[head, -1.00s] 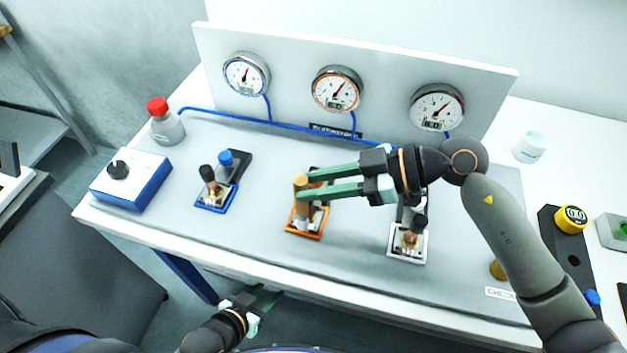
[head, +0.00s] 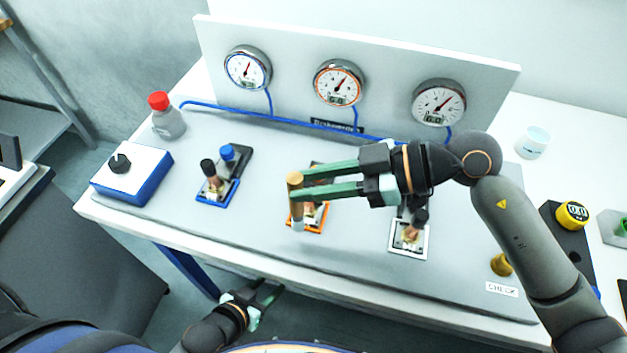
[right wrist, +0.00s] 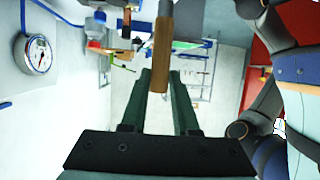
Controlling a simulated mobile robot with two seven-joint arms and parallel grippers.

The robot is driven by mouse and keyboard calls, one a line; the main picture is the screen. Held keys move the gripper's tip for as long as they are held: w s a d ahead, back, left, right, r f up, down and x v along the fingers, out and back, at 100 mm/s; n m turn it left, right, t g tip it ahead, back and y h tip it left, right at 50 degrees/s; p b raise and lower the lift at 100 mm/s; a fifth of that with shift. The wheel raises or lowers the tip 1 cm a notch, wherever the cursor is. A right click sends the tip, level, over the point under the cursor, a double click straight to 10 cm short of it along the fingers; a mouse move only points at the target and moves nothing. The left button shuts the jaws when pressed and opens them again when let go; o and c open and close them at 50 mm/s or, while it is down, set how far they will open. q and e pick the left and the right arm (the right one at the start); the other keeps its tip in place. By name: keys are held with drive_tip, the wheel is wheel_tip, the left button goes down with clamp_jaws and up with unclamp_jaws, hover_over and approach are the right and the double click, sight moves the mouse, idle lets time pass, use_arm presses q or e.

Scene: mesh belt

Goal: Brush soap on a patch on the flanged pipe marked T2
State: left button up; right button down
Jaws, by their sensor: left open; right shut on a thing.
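My right gripper (head: 298,187) is shut on a brush with a tan wooden handle (head: 295,186). The brush is upright, its lower end pointing down at the left front of the orange-framed fixture (head: 319,228). The handle and brush partly hide that fixture; I cannot tell whether the tip touches it. In the right wrist view the handle (right wrist: 162,50) stands between the fingers. Blue-framed (head: 213,203) and white-framed (head: 410,250) fixtures stand left and right. I cannot read a T2 mark. My left gripper (head: 267,294) is open and empty below the table's front edge.
Three gauges (head: 338,82) sit on a white panel behind the fixtures. A red-capped bottle (head: 167,122) and a blue-and-white box with a knob (head: 131,174) stand left. A white cup (head: 532,143) stands right. The grey mat's front strip is mostly clear.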

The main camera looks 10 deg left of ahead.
drive_tip(key=shift+s+r, duration=0.35)
drive_tip(key=shift+r, duration=0.35)
drive_tip(key=shift+s+r, duration=0.35)
drive_tip(key=shift+r, duration=0.4)
drive_tip(key=shift+s+r, duration=0.35)
drive_tip(key=shift+r, duration=0.35)
